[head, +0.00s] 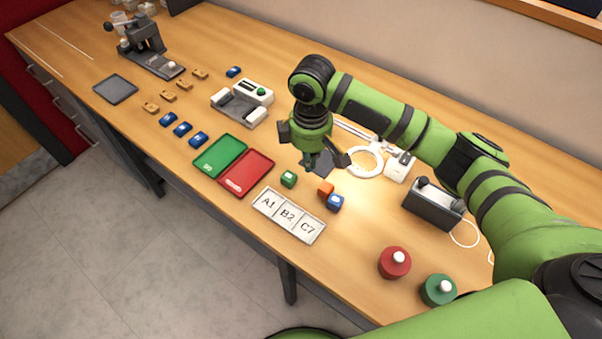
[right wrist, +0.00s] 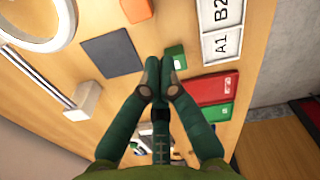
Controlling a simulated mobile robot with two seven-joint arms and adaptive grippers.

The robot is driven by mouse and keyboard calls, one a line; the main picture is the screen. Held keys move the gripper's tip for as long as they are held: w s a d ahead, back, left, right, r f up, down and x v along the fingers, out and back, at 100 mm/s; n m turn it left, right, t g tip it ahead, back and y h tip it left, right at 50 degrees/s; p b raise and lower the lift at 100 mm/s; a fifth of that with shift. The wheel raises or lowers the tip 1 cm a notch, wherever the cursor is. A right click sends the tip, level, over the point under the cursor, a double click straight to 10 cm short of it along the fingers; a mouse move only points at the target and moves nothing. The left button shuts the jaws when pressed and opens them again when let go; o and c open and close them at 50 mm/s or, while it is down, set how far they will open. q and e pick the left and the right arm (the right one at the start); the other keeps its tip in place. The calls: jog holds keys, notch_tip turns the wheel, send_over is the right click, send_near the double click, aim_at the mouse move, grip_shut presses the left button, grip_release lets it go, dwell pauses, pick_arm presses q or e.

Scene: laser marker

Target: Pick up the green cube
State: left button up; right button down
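The green cube (head: 288,179) sits on the wooden table near the front edge, just behind the label plate. In the right wrist view the green cube (right wrist: 177,56) shows beyond my fingertips, partly hidden by one finger. My right gripper (head: 309,163) is above the table, a little behind and to the right of the cube, apart from it. In the right wrist view its fingertips (right wrist: 159,68) are together with nothing held between them. My left gripper is not in view.
An orange cube (head: 326,188) and a blue cube (head: 335,203) stand to the right. The label plate (head: 268,203) lies in front, and green (head: 207,164) and red (head: 235,184) trays lie left. A dark square pad (head: 323,165) and white ring lamp (head: 378,168) are behind.

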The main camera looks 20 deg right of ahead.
jog(key=p, duration=0.1)
send_over(310, 190)
jog(key=f, duration=0.4)
jog(key=shift+s+d+f, duration=0.15)
jog(key=shift+d+f, duration=0.1)
jog(key=shift+f, duration=0.05)
jog(key=f, duration=0.4)
jog(key=shift+a, duration=0.2)
jog(key=shift+f, duration=0.1)
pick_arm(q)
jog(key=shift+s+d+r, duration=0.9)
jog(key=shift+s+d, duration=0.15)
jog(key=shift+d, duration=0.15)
